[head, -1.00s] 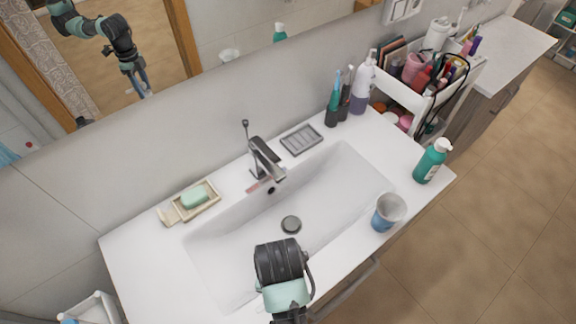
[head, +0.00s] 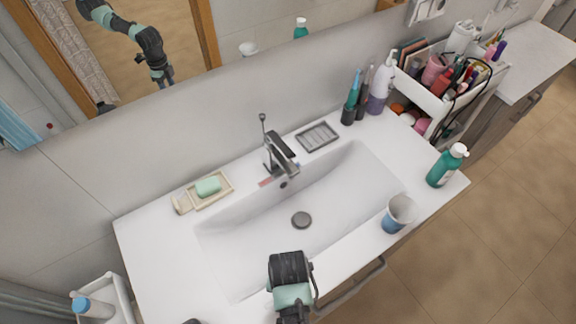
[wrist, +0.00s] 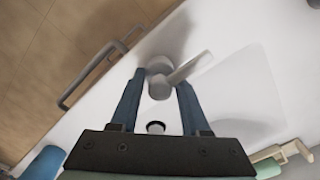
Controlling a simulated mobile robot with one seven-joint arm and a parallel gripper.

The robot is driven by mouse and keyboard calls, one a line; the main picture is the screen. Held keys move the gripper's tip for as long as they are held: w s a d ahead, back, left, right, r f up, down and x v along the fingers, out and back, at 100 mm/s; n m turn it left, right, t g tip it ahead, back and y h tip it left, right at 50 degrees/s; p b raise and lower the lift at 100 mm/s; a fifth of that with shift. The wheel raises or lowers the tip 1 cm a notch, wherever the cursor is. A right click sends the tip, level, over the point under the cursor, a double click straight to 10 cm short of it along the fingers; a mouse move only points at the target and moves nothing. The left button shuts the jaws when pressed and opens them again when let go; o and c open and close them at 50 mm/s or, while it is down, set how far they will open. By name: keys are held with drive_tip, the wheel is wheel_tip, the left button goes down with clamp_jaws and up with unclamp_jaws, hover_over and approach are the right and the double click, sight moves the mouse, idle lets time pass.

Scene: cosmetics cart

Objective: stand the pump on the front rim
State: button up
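The pump (wrist: 159,82) is a pale grey-white piece with a round top and a spout pointing right in the wrist view. It is between the two blue fingertips of my gripper (wrist: 160,84), which appear closed against its sides. In the head view my gripper (head: 291,275) is above the front rim (head: 345,250) of the white washbasin, and its wrist hides the pump. A soft shadow falls on the white surface by the pump. I cannot tell whether its base touches the rim.
A blue cup (head: 397,215) stands on the rim to the right, with a teal bottle (head: 446,166) beyond it. The basin drain (head: 301,219) lies behind my gripper. A faucet (head: 281,154) and soap dish (head: 207,188) are at the back. A drawer handle (head: 352,290) juts out in front.

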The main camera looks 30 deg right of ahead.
drive_tip(key=o, duration=0.4)
wheel_tip(320, 180, up, 12)
drive_tip(key=shift+r, duration=0.15)
idle(0.3)
